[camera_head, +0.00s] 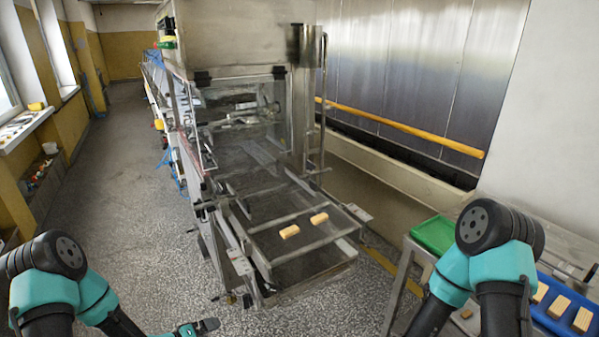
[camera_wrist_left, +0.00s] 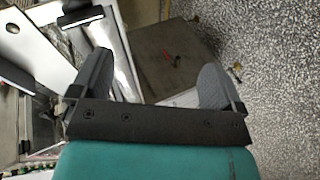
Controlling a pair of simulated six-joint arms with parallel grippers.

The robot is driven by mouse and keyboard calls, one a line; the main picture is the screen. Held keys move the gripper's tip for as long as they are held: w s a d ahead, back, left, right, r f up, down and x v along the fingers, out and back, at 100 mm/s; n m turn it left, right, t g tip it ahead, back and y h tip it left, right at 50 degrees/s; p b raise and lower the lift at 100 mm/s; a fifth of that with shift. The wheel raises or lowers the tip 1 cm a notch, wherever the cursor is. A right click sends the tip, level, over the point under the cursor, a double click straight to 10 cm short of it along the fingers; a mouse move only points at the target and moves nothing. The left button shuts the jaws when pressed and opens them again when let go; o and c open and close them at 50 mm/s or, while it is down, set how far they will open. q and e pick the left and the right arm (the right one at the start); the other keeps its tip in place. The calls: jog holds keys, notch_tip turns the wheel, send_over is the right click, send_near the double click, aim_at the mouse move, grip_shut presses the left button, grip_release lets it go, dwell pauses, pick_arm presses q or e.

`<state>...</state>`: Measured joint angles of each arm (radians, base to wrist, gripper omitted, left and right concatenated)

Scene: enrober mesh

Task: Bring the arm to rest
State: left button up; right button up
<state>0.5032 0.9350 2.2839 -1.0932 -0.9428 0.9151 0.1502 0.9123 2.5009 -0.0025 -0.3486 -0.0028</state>
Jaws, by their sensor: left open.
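My left arm comes in at the bottom left of the head view, and part of its left gripper (camera_head: 197,327) shows at the bottom edge, above the speckled floor. In the left wrist view the left gripper (camera_wrist_left: 156,70) has its two dark fingers spread wide, with nothing between them. My right arm (camera_head: 492,262) is bent at the bottom right; its gripper is outside the view. Two tan bars lie apart on the mesh belt (camera_head: 305,262) of the enrober: a left bar (camera_head: 289,231) and a right bar (camera_head: 319,218). No gripper touches them.
The steel enrober (camera_head: 240,40) stands in the middle. At right, a steel table carries a green tray (camera_head: 434,234) and a blue tray (camera_head: 546,322) holding tan bars. A loose tan piece (camera_head: 466,314) lies near my right arm. The floor (camera_head: 125,200) at left is clear.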

pick_arm(q)
jog(key=s+d+f+m+g+y, duration=0.1)
jog(key=s+d+m+g+y, duration=0.1)
jog(key=s, duration=0.7)
jog(key=s+d+f+m+g+y, duration=0.1)
jog(key=s+d+m+g+y, duration=0.1)
jog(key=s+g, duration=0.4)
jog(key=s+d+y, duration=0.1)
jog(key=s+d, duration=0.1)
jog(key=s, duration=0.1)
jog(key=shift+d+f+y, duration=0.3)
jog(key=shift+f, duration=0.1)
